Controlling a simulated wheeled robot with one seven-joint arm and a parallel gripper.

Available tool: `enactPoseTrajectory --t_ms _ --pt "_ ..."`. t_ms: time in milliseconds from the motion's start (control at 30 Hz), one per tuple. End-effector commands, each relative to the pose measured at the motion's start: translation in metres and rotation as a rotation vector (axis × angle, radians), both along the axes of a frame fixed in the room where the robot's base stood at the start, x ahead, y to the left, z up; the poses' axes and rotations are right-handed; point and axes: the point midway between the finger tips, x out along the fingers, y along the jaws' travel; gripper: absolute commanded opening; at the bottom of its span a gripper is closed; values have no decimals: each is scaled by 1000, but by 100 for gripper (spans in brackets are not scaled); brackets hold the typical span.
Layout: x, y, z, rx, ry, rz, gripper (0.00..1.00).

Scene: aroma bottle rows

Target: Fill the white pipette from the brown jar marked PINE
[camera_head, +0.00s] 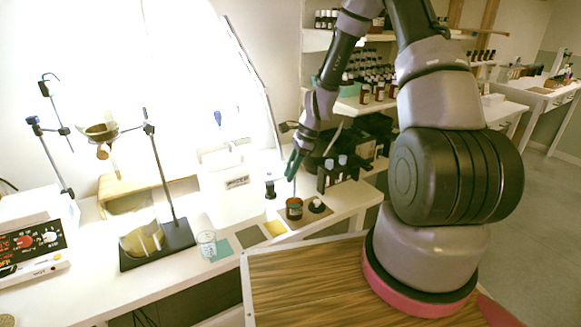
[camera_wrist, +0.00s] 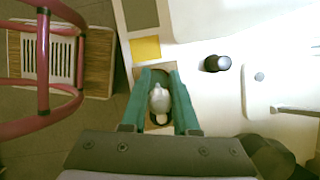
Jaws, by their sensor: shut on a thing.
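My gripper (camera_head: 292,168) has teal fingers, pointing down above the brown jar (camera_head: 294,209) on the bench. In the wrist view my gripper (camera_wrist: 159,80) is shut on the white pipette (camera_wrist: 160,99), whose rounded bulb shows between the fingers. In the head view the thin stem runs down from the fingers to the jar's mouth. Its tip is hidden, so how deep it sits cannot be told. The jar is open and upright, and its label is too small to read. In the wrist view the fingers and bulb largely cover the jar.
A dark-capped bottle (camera_head: 270,189) stands left of the jar and a black cap (camera_head: 317,206) lies right of it.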

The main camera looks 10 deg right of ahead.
Motion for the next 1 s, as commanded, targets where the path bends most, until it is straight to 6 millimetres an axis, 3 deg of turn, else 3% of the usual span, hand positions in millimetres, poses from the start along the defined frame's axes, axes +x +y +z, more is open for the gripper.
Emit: enactPoseTrajectory --t_ms 1000 --pt "0 0 -66 0 0 0 15"
